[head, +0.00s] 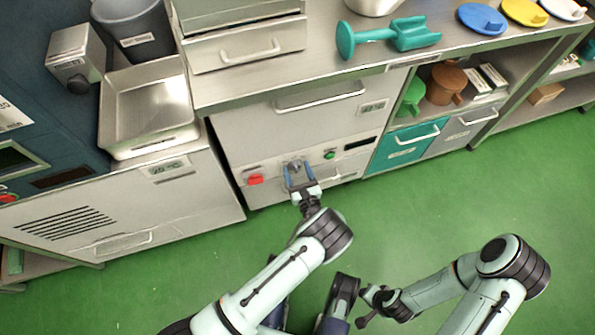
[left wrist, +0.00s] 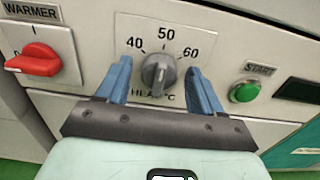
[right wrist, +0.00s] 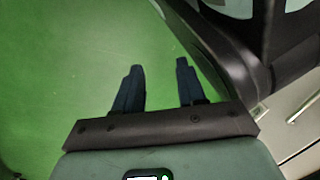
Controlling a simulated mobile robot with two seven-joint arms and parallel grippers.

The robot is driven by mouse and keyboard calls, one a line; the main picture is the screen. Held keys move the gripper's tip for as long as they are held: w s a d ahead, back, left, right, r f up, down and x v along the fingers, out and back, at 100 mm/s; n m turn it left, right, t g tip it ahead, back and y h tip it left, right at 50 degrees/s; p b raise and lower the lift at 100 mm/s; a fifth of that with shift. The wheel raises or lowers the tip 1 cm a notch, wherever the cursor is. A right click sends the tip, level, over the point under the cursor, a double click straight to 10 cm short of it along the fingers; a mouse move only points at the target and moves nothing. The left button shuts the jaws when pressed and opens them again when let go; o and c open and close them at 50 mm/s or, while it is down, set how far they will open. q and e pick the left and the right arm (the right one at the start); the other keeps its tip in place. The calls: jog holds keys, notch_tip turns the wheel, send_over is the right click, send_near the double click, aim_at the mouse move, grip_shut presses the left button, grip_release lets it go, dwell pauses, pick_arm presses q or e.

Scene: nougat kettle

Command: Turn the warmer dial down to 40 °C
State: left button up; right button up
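The grey warmer dial (left wrist: 159,73) is on the steel front panel, below a scale marked 40, 50 and 60 with "HEAT °C" under it. Its ridge stands nearly upright, toward about 50; the exact pointer mark is hard to read. My left gripper (left wrist: 160,88) is open, with one blue finger on each side of the dial and a visible gap on both sides. In the head view my left gripper (head: 300,178) is at the panel and partly hides the dial. My right gripper (right wrist: 158,85) is open and empty over the green floor.
A red warmer switch (left wrist: 34,64) is left of the dial. A green start button (left wrist: 244,91) and a dark display (left wrist: 299,91) are to its right. The green floor (head: 440,210) in front is clear.

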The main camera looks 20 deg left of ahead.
pick_arm(q)
jog(key=c, duration=0.9)
pick_arm(e)
jog(key=shift+w+r, duration=0.1)
pick_arm(q)
jog(key=n+p, duration=0.1)
jog(key=n, duration=0.4)
jog(key=shift+s+n, duration=0.1)
jog(key=shift+n, duration=0.2)
jog(key=shift+f+n+p, duration=0.15)
jog(key=shift+n+p, duration=0.55)
jog(key=shift+n, duration=1.5)
pick_arm(e)
jog(key=w+r+t, duration=0.1)
jog(key=w+r, duration=0.3)
jog(key=shift+w+a+t, duration=0.3)
jog(key=shift+a+t, duration=0.1)
pick_arm(q)
jog(key=o, duration=1)
jog(key=shift+a, duration=0.1)
